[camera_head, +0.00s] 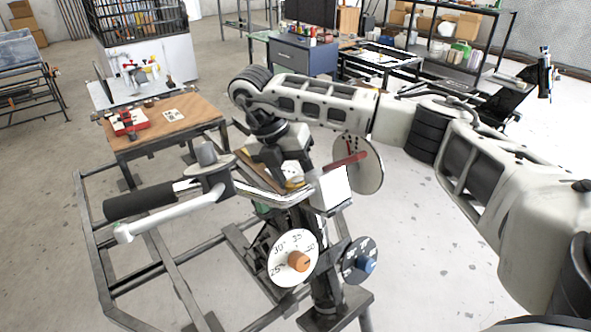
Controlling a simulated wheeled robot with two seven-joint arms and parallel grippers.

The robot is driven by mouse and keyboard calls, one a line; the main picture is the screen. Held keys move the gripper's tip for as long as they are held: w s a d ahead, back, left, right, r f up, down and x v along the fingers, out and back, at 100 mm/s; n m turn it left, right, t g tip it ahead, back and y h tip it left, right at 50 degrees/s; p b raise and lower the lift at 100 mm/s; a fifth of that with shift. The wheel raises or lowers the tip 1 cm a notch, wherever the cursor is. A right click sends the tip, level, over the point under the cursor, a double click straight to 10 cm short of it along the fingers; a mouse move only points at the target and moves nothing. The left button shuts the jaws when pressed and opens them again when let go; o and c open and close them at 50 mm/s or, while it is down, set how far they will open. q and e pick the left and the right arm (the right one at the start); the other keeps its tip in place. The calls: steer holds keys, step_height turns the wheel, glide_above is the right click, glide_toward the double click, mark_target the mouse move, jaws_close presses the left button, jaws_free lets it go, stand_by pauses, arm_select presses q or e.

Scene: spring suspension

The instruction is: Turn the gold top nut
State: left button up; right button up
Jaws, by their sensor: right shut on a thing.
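My right arm reaches in from the right, and its gripper (282,172) points down at the top of the spring suspension rig. A small gold piece, which looks like the gold top nut (294,183), shows at the fingertips. The gripper is shut on it, though the fingers hide much of it. My left gripper is out of view.
The rig carries a black-handled lever (140,203) on the left, a white dial with an orange knob (298,261) and a dark dial with a blue knob (366,264). A wooden table (190,128) stands behind left. Open floor lies to the right.

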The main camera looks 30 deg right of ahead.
steer(key=shift+w+f+m+g+h+p, duration=0.15)
steer(key=shift+m+g+p, duration=0.2)
steer(key=shift+m, duration=0.75)
steer(key=shift+s+r+m+g+h+p, duration=0.15)
steer(key=shift+m+g+p, duration=0.2)
steer(key=shift+m, duration=0.75)
steer(key=shift+w+f, duration=0.1)
steer(key=o, duration=1)
steer(key=v, duration=1.6)
